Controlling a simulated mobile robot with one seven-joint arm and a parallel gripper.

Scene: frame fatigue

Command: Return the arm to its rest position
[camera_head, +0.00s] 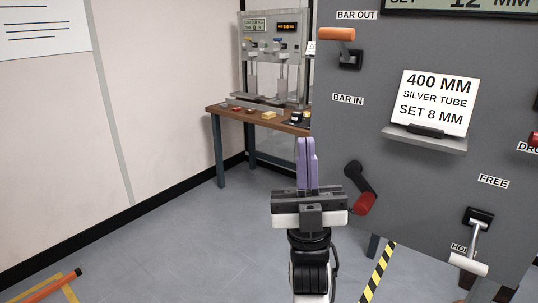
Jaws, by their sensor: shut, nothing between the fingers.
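My gripper (306,163) is in the lower middle of the head view, with its purple fingers pointing up and pressed together, empty. My arm comes up from the bottom edge beneath it. The gripper appears in front of the left edge of a large grey machine panel (395,80). A dark lever with a red knob (364,203) shows just right of the gripper. I cannot tell how far apart they are, but the gripper does not hold it.
The panel has an orange-handled lever (336,34), a white-handled lever (468,263) and a sign (433,100) on a ledge. A wooden bench (228,111) with small parts stands behind. The floor (180,245) left of my arm is clear.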

